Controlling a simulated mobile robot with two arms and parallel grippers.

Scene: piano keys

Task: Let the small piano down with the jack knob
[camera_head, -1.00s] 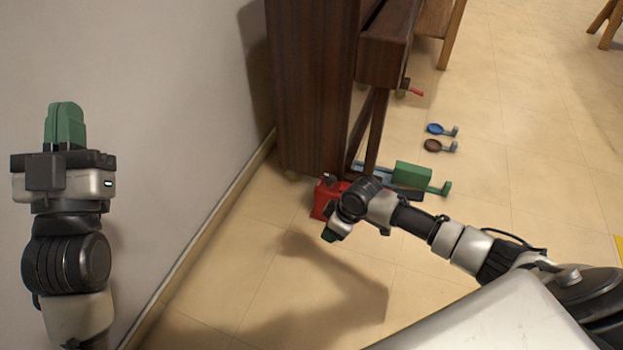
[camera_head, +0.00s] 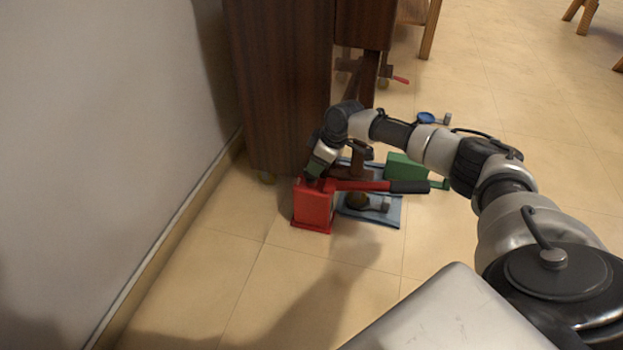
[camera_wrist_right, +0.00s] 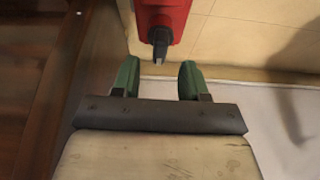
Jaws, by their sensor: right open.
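The small piano (camera_head: 280,90) is a dark brown wooden upright close to the wall. The red jack (camera_head: 313,206) stands on the floor at its foot, with a red handle that has a black grip (camera_head: 408,187) pointing right. My right gripper (camera_head: 314,172) is above the jack, partly hidden by its own wrist. In the right wrist view its green fingers (camera_wrist_right: 160,80) are open and empty. The dark jack knob (camera_wrist_right: 160,42) sticks out of the red body (camera_wrist_right: 165,15) just beyond the gap between the fingertips. My left gripper is out of view.
A blue-grey plate (camera_head: 385,216) with a brown round piece lies right of the jack. The wall (camera_head: 100,120) is at left. Floor in front of the jack is clear.

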